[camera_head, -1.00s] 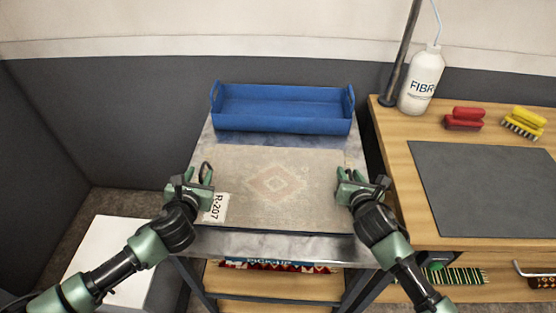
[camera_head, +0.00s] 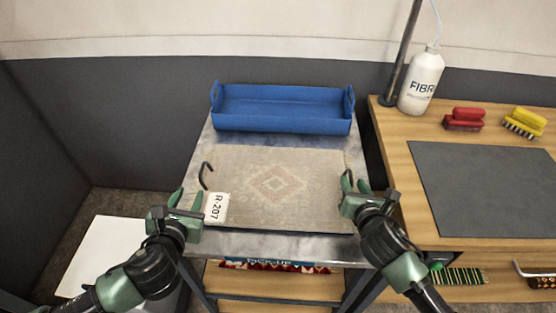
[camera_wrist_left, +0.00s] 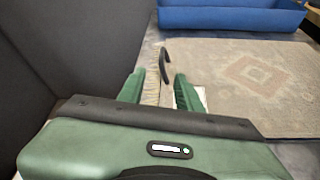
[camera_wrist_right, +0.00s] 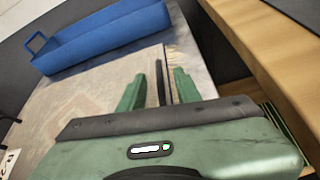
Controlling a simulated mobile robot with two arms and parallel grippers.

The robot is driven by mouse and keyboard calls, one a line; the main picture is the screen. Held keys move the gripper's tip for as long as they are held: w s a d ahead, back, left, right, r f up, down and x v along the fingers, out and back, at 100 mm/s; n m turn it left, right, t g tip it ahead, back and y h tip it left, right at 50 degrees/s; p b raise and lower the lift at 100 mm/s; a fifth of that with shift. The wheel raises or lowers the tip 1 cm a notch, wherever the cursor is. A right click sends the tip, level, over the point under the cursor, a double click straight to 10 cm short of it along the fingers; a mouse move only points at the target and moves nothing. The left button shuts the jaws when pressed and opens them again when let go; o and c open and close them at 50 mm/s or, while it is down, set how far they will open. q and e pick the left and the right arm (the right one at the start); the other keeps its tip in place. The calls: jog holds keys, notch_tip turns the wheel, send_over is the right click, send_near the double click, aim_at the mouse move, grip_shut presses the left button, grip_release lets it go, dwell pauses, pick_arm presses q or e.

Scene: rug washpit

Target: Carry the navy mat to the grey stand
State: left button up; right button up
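A faded beige rug (camera_head: 305,185) with a reddish diamond and an "R-207" tag (camera_head: 215,208) lies flat on a grey metal-topped stand (camera_head: 290,245). A thin dark edge shows under its front. A black handle (camera_head: 205,175) stands at its left side; another dark handle (camera_wrist_right: 161,68) shows in the right wrist view. No plainly navy mat shows; a dark grey mat (camera_head: 480,185) lies on the bench. My left gripper (camera_head: 187,197) is open and empty, short of the left handle. My right gripper (camera_head: 356,184) is open at the right edge, its fingers either side of the dark handle.
A blue tray (camera_head: 283,115) sits at the stand's back. The wooden bench (camera_head: 400,160) on the right holds a white bottle (camera_head: 421,82), a red brush (camera_head: 464,118) and a yellow brush (camera_head: 524,122). Dark walls close in the left and back.

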jog(key=v, duration=0.6)
jog(key=shift+s+r, duration=0.15)
jog(key=shift+s, duration=0.1)
